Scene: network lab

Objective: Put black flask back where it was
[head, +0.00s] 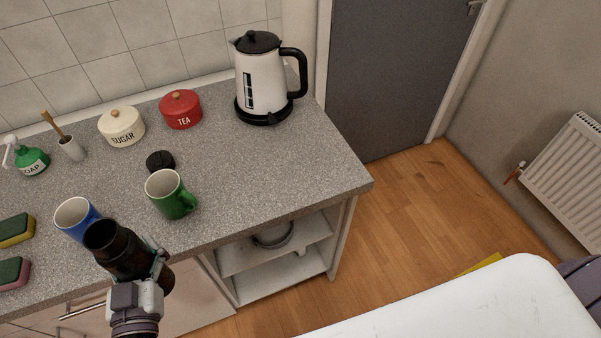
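The black flask (118,252) is at the lower left of the head view, with its open mouth towards the upper left. It is tilted in the picture. My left gripper (150,264) is shut around its lower body, partly hidden by it. The flask's mouth overlaps the edge of a blue mug (83,228); I cannot tell whether they touch. A small black round cap (160,162) lies on the grey worktop (245,175) behind a green mug (174,200). My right gripper is not in view.
A kettle (262,85), red tea tin (181,112) and sugar tin (122,130) stand along the back. A soap dispenser (32,162), brush holder (72,150) and sponges (14,230) are at the left. The worktop right of the green mug is clear.

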